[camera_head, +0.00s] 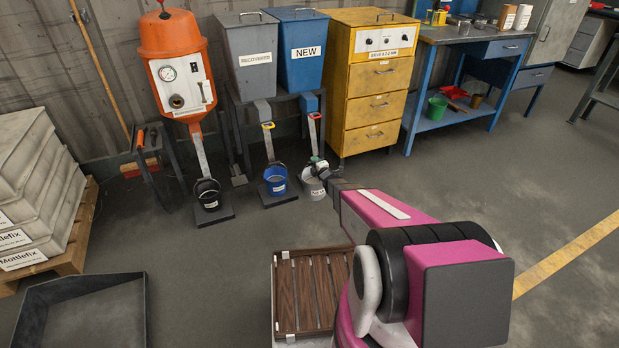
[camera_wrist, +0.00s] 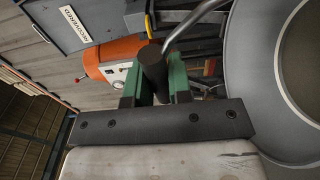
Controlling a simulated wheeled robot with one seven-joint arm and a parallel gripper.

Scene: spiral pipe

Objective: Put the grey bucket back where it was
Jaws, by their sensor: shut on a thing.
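The grey bucket (camera_head: 314,188) is in front of the blue "NEW" hopper, near the lower end of its chute. My gripper (camera_head: 319,164) is at its top. In the wrist view my gripper's green fingers (camera_wrist: 153,88) are shut on the dark round grip (camera_wrist: 152,62) of a bent metal handle. The grey bucket's wide round rim (camera_wrist: 244,75) fills the right side of that view. I cannot tell whether the bucket's base touches the floor or a plate, and its contents are unclear.
The blue bucket (camera_head: 276,180) and black bucket (camera_head: 208,194) stand on dark plates to the left. The blue "NEW" hopper (camera_head: 297,50), grey hopper (camera_head: 250,60) and yellow cabinet (camera_head: 372,80) stand behind. A slatted wooden surface (camera_head: 312,290) is in front. Floor at right is clear.

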